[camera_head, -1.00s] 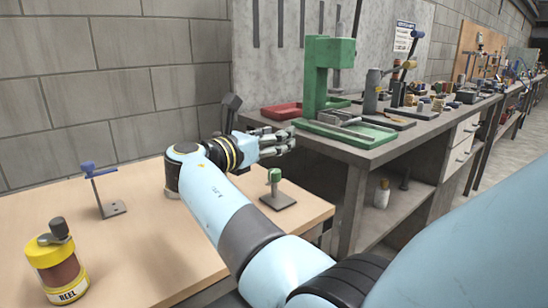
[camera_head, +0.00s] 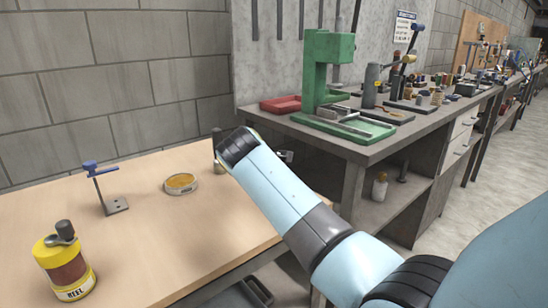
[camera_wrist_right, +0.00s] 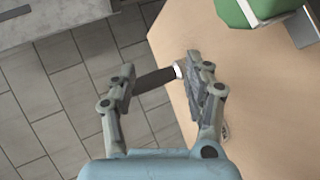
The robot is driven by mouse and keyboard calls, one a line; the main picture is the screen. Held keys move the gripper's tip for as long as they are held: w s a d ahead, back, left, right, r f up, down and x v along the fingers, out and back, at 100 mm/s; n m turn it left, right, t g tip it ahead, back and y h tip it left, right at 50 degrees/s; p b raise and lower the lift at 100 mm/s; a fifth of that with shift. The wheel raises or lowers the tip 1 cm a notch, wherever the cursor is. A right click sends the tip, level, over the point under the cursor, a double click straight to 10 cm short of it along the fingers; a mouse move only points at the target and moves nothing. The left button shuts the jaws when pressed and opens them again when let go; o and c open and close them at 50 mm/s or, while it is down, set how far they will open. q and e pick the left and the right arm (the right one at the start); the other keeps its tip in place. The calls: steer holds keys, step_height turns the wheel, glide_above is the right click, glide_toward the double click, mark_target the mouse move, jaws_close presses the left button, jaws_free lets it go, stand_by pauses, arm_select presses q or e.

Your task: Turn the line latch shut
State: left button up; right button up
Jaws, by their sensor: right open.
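Which fitting is the line latch is not clear from these views. A blue-handled lever on a slim post (camera_head: 90,168) stands on the wooden table at left, its handle roughly level. A dark upright handle (camera_head: 217,146) shows beside my right arm's wrist. My right gripper (camera_wrist_right: 165,84) is open in the wrist view, with a dark rod with a pale collar (camera_wrist_right: 155,79) between or beyond its fingers; contact cannot be told. In the head view my arm hides most of this gripper. A green part (camera_wrist_right: 262,8) shows at the wrist view's upper right. My left gripper is out of view.
A yellow reel canister (camera_head: 66,262) and a shallow dish with orange contents (camera_head: 181,184) stand on the wooden table (camera_head: 150,245). A cluttered grey bench (camera_head: 345,145) with a green press (camera_head: 328,70) is at right. Tiled floor (camera_wrist_right: 60,90) lies beyond the table edge.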

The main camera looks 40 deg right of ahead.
steer(key=s+d+r+m+t+y+p, duration=0.1)
steer(key=s+d+m+y+p, duration=0.3)
steer(key=s, duration=0.5)
steer(key=s+d+r+m+t+y+p, duration=0.1)
steer(key=s+d+m+y+p, duration=0.15)
steer(key=s+m+p, duration=0.5)
steer(key=shift+n+y, duration=0.45)
steer(key=shift+n, duration=0.3)
steer(key=b+x, duration=0.1)
steer(key=x, duration=0.1)
steer(key=a+b+x, duration=0.1)
steer(key=b+x, duration=0.1)
steer(key=x, duration=0.1)
steer(key=f+b+x, duration=0.1)
steer(key=x, duration=0.2)
steer(key=shift+s+a, duration=0.15)
steer(key=shift+a, duration=0.05)
steer(key=shift+w+f, duration=0.2)
steer(key=shift+w, duration=0.25)
